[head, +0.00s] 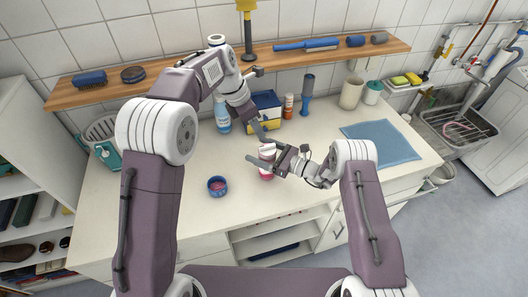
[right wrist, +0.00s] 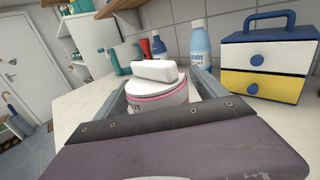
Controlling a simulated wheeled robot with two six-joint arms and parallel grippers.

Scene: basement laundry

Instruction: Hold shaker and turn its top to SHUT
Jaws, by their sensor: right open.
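The shaker (head: 266,175) stands on the counter, small and partly covered by my right gripper in the head view. In the right wrist view the shaker (right wrist: 158,94) has a white top with a raised white bar and a pink ring below it. My left gripper (head: 264,133) is just above and behind the shaker, pointing down. Its jaw opening is unclear.
A blue bowl (head: 217,187) stands left of the shaker. Behind are a light-blue bottle (head: 222,120), a blue-and-yellow drawer box (head: 266,104) and an orange-brown bottle (head: 288,107). A blue cloth (head: 381,143) lies at right. The front counter is mostly clear.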

